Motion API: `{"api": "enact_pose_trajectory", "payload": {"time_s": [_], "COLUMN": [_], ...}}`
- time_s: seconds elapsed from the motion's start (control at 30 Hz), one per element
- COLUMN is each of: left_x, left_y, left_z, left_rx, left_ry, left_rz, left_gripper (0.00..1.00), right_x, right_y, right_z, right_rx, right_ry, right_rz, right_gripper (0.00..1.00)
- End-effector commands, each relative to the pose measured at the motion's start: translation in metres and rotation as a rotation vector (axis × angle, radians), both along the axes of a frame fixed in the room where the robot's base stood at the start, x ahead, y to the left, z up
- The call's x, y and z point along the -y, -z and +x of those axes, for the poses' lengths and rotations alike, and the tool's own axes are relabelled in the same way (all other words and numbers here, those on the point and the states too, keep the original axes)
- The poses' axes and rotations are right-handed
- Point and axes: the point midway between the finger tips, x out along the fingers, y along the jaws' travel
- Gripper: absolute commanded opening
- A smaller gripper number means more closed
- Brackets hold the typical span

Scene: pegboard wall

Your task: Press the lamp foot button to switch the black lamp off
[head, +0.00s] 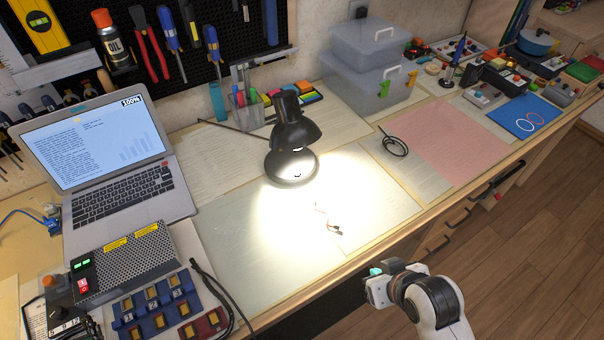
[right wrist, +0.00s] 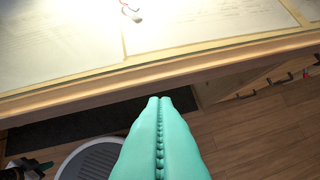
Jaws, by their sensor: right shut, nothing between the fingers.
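The black lamp (head: 296,122) stands on the bench in the middle of the head view, and its light falls brightly on the pale mat around it. Its round black foot (head: 291,168) rests flat on the bench, and a small mark shows near the foot's front edge. I cannot clearly make out the button. My right gripper (head: 374,272) is in front of the bench's front edge, well apart from the lamp. In the right wrist view its teal fingers (right wrist: 160,100) are shut with nothing between them, pointing at the bench edge. My left gripper is not in view.
A small wired part (head: 334,228) lies on the lit mat between lamp and bench edge. An open laptop (head: 100,160) and a power supply box (head: 122,260) stand left. A black cable coil (head: 394,146) and clear plastic boxes (head: 370,85) are to the right and behind.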

Motion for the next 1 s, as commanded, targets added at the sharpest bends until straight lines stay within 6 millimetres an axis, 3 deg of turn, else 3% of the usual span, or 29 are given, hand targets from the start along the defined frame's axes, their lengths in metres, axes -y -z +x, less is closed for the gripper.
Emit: {"api": "enact_pose_trajectory", "payload": {"time_s": [0.27,0.4,0.5,0.7,1.0], "left_x": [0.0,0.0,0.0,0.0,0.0], "left_y": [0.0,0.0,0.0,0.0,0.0], "left_z": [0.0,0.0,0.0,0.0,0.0], "left_rx": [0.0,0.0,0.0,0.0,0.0], "left_ry": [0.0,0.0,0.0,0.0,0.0], "left_rz": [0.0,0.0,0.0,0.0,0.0], "left_gripper": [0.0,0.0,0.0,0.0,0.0], "right_x": [-0.05,-0.077,-0.091,-0.103,-0.103], "right_y": [-0.027,-0.051,-0.067,-0.082,-0.084], "right_z": [0.086,0.13,0.152,0.169,0.17], "right_rx": [0.303,0.483,0.583,0.677,0.684], "right_ry": [-0.117,-0.179,-0.212,-0.238,-0.238], "right_rz": [0.118,0.192,0.236,0.277,0.281], "right_gripper": [0.0,0.0,0.0,0.0,0.0]}}
